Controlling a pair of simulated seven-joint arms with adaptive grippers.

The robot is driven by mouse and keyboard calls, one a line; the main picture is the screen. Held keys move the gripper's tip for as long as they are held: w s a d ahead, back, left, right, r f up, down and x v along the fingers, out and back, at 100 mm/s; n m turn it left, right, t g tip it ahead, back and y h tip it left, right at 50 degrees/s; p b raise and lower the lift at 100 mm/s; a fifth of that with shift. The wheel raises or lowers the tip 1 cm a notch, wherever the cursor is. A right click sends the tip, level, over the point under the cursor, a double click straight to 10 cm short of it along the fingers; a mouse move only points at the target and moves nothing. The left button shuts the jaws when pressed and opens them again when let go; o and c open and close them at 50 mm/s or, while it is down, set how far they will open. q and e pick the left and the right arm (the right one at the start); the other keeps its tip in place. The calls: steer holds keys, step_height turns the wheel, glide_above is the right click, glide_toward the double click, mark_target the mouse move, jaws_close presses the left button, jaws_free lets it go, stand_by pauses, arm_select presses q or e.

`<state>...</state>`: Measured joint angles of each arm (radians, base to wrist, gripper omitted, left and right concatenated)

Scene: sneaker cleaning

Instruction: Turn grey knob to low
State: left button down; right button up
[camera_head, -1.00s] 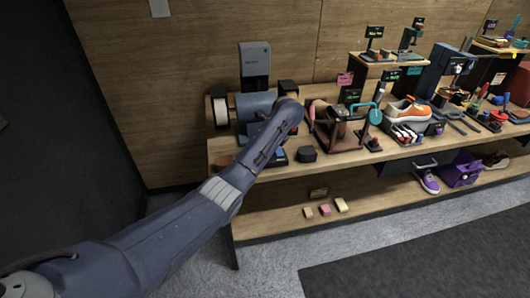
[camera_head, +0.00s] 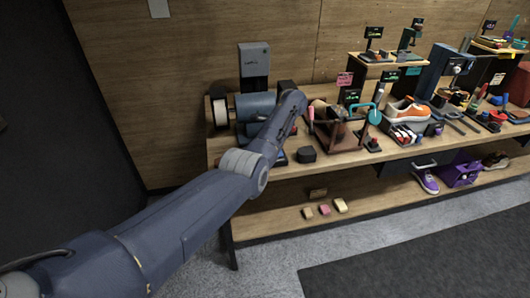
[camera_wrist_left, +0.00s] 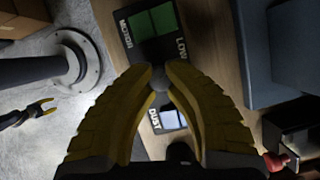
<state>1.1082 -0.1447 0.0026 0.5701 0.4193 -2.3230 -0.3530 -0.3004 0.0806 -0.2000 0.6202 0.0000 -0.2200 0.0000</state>
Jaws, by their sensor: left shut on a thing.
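The grey knob (camera_wrist_left: 158,84) is on a dark panel (camera_wrist_left: 122,32) in the left wrist view. The panel has green rectangles and the words MOTOR, LOW and DUST. My left gripper (camera_wrist_left: 158,78), with ribbed yellow fingers, is shut on the knob, which shows only partly between the fingertips. In the head view my left arm covers the panel, and the gripper and knob are hidden. Behind the arm stands the blue machine (camera_head: 257,104). A small yellow-tipped gripper (camera_wrist_left: 50,107), seemingly my right one, appears over the floor with its tips apart.
A white wheel (camera_head: 221,111) is at the machine's left, and a black block (camera_head: 307,155) is near the bench edge. A brown rack (camera_head: 340,135) stands close right of my arm. A red knob (camera_wrist_left: 276,161) shows at lower right in the wrist view.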

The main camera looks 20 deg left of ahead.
arm_select(q)
steer(key=shift+s+d+f, duration=0.15)
steer(key=shift+d+f, duration=0.05)
steer(key=shift+f, duration=0.1)
steer(key=c, duration=1.5)
jaws_free()
steer(key=shift+o, duration=0.5)
steer(key=shift+a+r, duration=0.1)
steer(key=shift+r, duration=0.05)
steer(key=shift+w+r, duration=0.1)
steer(key=shift+w, duration=0.1)
steer(key=v, duration=1.1)
steer(key=shift+r, duration=0.4)
